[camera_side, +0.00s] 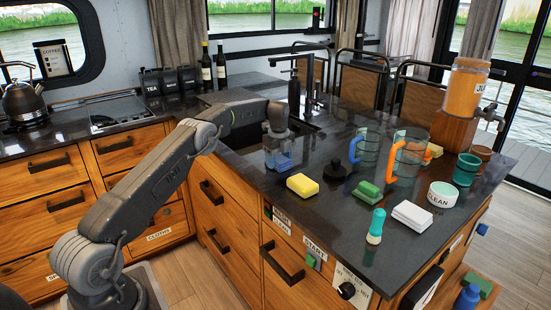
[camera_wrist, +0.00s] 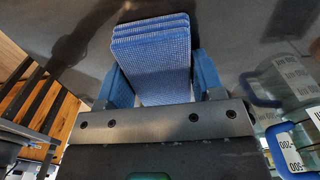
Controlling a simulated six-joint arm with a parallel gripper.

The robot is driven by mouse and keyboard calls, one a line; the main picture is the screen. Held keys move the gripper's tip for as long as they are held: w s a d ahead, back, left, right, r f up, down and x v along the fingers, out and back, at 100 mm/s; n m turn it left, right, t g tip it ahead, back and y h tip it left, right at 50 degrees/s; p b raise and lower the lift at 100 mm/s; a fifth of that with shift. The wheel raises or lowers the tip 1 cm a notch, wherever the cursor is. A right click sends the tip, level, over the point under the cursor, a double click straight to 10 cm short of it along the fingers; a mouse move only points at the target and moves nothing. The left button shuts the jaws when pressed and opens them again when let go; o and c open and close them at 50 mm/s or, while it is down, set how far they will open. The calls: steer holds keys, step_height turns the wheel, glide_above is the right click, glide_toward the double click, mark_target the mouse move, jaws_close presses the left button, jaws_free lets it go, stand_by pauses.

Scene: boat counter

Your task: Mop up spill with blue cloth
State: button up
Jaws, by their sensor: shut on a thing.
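My gripper (camera_side: 279,163) is over the counter, left of the yellow sponge, near the sink. In the wrist view my gripper (camera_wrist: 160,85) has its blue fingers shut on a folded blue cloth (camera_wrist: 152,50), which shows several layers and sticks out beyond the fingers. In the side view the cloth is hard to tell from the blue fingers. Whether the cloth touches the counter cannot be told. I cannot make out a clear spill on the dark, shiny counter (camera_side: 325,215); reflections and shadows cover parts of it.
Right of my gripper stand a yellow sponge (camera_side: 302,186), a black knob-topped item (camera_side: 336,170), a green sponge (camera_side: 367,192), measuring jugs (camera_side: 408,155), a teal-topped bottle (camera_side: 376,226), white cloths (camera_side: 411,215) and a CLEAN tub (camera_side: 442,194). The tap (camera_side: 293,90) rises behind. The front-left counter is fairly clear.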

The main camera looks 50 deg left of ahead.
mark_target(287, 173)
steer(key=shift+d, duration=3)
steer(key=shift+s+a, duration=0.1)
steer(key=shift+s, duration=0.4)
steer(key=shift+a, duration=4.1)
steer(key=shift+r, duration=4)
steer(key=shift+d, duration=0.1)
